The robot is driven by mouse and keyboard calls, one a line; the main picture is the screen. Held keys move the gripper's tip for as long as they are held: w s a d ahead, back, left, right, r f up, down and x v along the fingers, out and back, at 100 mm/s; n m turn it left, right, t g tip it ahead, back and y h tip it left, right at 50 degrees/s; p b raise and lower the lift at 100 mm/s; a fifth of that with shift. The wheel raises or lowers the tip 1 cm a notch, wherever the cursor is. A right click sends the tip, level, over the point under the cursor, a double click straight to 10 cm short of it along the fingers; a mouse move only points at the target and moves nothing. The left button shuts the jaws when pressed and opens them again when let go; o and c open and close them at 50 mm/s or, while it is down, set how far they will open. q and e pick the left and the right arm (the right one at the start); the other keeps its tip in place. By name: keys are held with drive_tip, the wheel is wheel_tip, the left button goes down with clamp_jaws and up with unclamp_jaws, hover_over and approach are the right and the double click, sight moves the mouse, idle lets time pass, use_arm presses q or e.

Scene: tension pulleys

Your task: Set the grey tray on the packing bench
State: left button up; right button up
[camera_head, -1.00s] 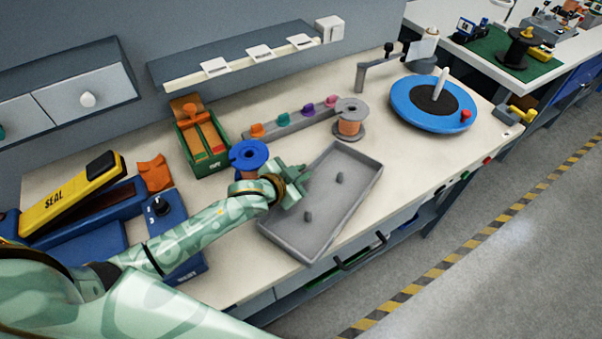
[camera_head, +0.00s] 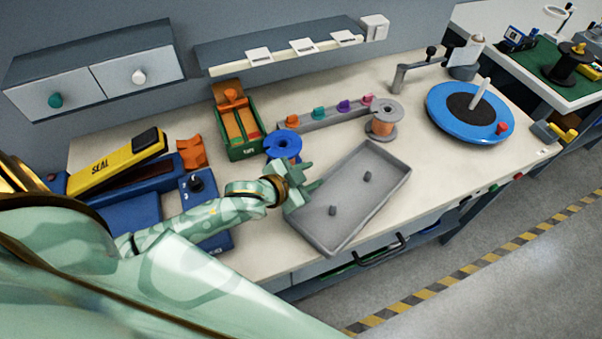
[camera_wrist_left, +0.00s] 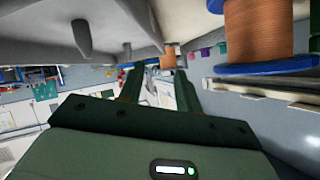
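The grey tray (camera_head: 385,203) is shallow, with two short pegs standing inside. In the head view it lies flat on the pale-topped bench (camera_head: 440,165), set diagonally, its near corner close to the front edge. My left gripper (camera_head: 316,174) is beside the tray's left long wall, fingers apart and pointing towards it. Whether a fingertip touches the wall cannot be told. The left wrist view shows the fingers (camera_wrist_left: 160,82) open with a gap between them, and the tray's inside (camera_wrist_left: 100,28) with its pegs at upper left. My right gripper is not in view.
A blue-flanged spool (camera_head: 283,146) stands just behind my left gripper. A copper spool (camera_head: 382,122) and a blue turntable (camera_head: 440,107) are further right. A yellow sealer (camera_head: 115,165) and blue control box (camera_head: 215,240) are left. Bare bench top lies right of the tray.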

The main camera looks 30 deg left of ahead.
use_arm(q)
drive_tip(key=v, duration=0.3)
drive_tip(key=shift+s+r, duration=0.1)
drive_tip(key=shift+s, duration=0.05)
